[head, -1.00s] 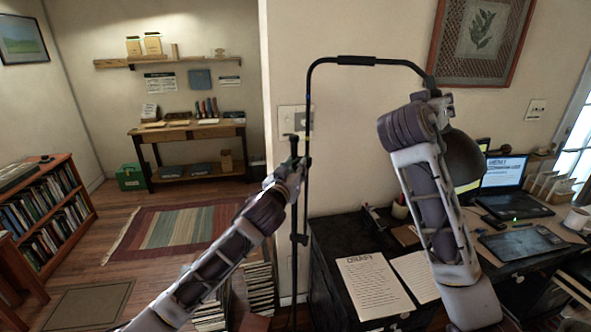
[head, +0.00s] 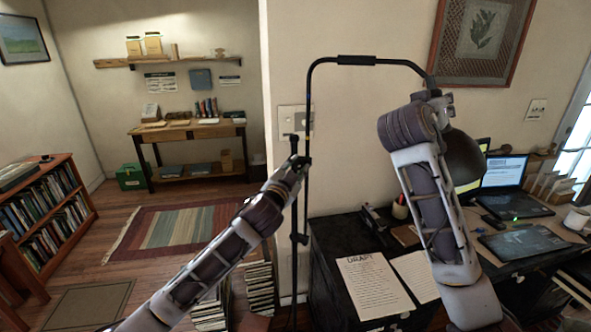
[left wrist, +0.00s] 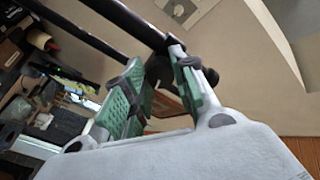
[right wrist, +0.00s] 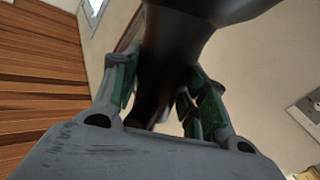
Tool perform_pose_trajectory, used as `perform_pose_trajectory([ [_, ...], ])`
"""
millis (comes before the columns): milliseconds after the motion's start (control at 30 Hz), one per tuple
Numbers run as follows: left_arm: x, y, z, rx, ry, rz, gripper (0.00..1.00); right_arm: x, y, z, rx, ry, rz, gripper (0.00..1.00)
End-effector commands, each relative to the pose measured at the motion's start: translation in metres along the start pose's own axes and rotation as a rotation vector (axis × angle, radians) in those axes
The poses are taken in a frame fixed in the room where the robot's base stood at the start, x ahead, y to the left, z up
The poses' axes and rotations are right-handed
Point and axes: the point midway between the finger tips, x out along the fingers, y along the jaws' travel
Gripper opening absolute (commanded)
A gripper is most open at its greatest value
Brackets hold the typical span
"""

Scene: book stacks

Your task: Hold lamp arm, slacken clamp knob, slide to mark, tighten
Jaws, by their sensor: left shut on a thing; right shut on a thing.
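A black floor lamp has an upright pole (head: 310,100) and a bent lamp arm (head: 392,63) reaching right to a dark lamp head (head: 462,158). My left gripper (head: 299,163) is at the clamp (head: 294,140) on the pole, shut on what seems the clamp knob, which its fingers mostly hide. In the left wrist view its green-padded fingers (left wrist: 160,90) sit beside a black bar. My right gripper (head: 437,97) is at the arm's far end. The right wrist view shows its fingers (right wrist: 165,95) closed around the dark neck of the lamp head. No mark is clearly visible on the pole.
A black desk (head: 335,255) with papers (head: 375,287), a laptop (head: 505,175) and a tablet (head: 522,242) stands below my right arm. Book stacks (head: 260,288) stand on the floor near the pole. A wall switch plate (head: 292,117) is behind the pole.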

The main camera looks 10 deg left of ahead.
Motion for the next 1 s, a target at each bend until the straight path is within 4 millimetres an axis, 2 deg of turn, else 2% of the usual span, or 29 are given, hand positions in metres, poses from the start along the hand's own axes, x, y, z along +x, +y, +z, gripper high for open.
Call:
perform_pose_trajectory([
  [1000,-0.0005,0.0014,0.0000,0.945,0.053,0.024,0.03,-0.0007,0.0002,-0.0023,0.000,0.006,-0.001,0.15],
])
